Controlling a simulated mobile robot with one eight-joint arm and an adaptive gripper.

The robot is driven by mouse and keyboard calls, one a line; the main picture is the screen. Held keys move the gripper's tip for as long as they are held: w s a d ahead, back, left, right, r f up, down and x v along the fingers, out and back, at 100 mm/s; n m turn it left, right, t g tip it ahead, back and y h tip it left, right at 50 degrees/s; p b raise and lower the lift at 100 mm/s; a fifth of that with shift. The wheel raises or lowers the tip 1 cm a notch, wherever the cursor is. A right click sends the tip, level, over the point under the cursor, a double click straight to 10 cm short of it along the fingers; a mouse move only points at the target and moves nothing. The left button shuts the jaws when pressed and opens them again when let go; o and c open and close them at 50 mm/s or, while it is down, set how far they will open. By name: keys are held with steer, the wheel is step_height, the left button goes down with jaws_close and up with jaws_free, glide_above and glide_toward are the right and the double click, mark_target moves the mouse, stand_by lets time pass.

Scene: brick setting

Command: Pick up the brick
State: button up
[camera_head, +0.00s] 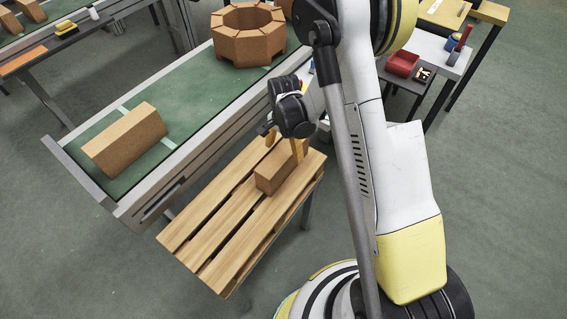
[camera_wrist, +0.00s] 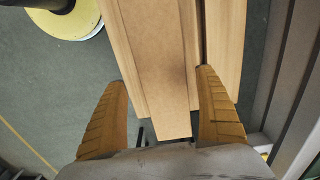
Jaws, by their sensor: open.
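A brown brick (camera_head: 274,174) lies on the slatted wooden pallet (camera_head: 212,225) beside the conveyor. In the wrist view the brick (camera_wrist: 158,50) shows as a long flat face running up between the fingers. My gripper (camera_head: 284,148) is open, just above the far end of the brick, pointing down. In the wrist view my gripper (camera_wrist: 162,78) has one orange-brown finger to each side of the brick, with nothing held. One finger partly covers the brick in the head view. I cannot tell whether either finger touches it.
A green conveyor (camera_head: 185,95) with raised metal edges runs alongside the pallet. Another brick (camera_head: 125,138) lies on it, and a ring of bricks (camera_head: 247,38) stands further back. Open floor lies right.

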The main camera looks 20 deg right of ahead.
steer(key=f, duration=0.2)
steer(key=f+b, duration=0.1)
steer(key=f, duration=0.1)
steer(key=f+b, duration=0.1)
steer(key=f, duration=0.1)
steer(key=shift+w+a+f, duration=0.1)
steer(key=shift+w+f, duration=0.2)
steer(key=shift+f, duration=0.1)
steer(key=shift+r, duration=0.1)
steer(key=shift+c, duration=0.2)
steer(key=c, duration=1.5)
